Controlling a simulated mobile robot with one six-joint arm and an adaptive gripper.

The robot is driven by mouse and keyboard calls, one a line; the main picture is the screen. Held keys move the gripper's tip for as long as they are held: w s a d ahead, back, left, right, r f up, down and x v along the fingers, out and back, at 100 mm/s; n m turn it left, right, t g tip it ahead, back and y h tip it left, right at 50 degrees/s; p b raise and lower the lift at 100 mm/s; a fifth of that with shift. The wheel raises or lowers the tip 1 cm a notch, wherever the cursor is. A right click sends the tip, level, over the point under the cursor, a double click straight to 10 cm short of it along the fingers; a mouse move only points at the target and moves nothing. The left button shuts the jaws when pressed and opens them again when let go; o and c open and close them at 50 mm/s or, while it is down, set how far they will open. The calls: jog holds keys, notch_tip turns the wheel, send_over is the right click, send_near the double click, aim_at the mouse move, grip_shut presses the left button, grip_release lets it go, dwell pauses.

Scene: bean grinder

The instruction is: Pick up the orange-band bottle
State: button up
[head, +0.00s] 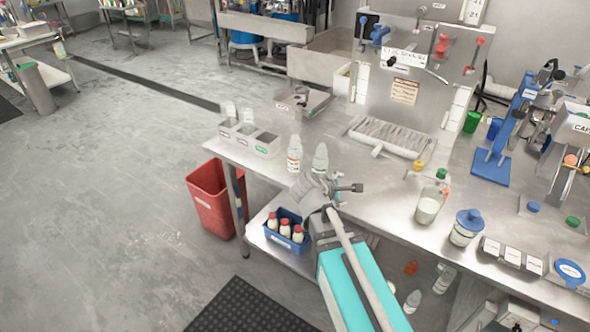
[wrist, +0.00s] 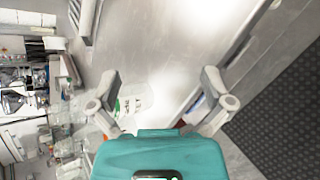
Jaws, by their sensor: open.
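The orange-band bottle (head: 294,154) is a clear, upright bottle with an orange mark on its label, near the table's front left edge. A similar pale bottle (head: 320,157) stands just to its right. My gripper (head: 338,186) is open at the table's front edge, nearer to me than the bottles. In the wrist view, a whitish bottle (wrist: 136,96) with a green mark shows between the open fingers (wrist: 160,82), nearer the left finger. A small orange patch shows below it. My gripper's body hides the lower part, and I cannot tell which bottle it is.
A compartment tray (head: 262,146) stands left of the bottles. A large bottle (head: 428,204) and a blue-lidded jar (head: 465,230) stand to the right. Below are a blue bin (head: 298,248) of red-capped bottles and a red bin (head: 208,205). The tabletop right of my gripper is partly clear.

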jog(key=w+a+f+n+t+b, duration=0.2)
jog(key=w+a+n+t+b, duration=0.3)
jog(key=a+n, duration=0.3)
jog(key=n+t+y+b, duration=0.2)
jog(key=n+t+b, duration=0.2)
jog(key=n+b, duration=0.3)
send_near(293, 161)
jog(key=s+n+p, duration=0.1)
jog(key=p, duration=0.1)
jog(key=shift+s+r, duration=0.1)
jog(key=shift+r, duration=0.1)
jog(key=shift+x, duration=4.4)
jog(key=shift+a+f, duration=0.1)
jog(key=shift+f, duration=0.05)
jog(key=shift+b+x, duration=0.3)
jog(key=shift+x, duration=2.3)
jog(key=shift+a+f, duration=0.15)
jog(key=shift+a, duration=0.05)
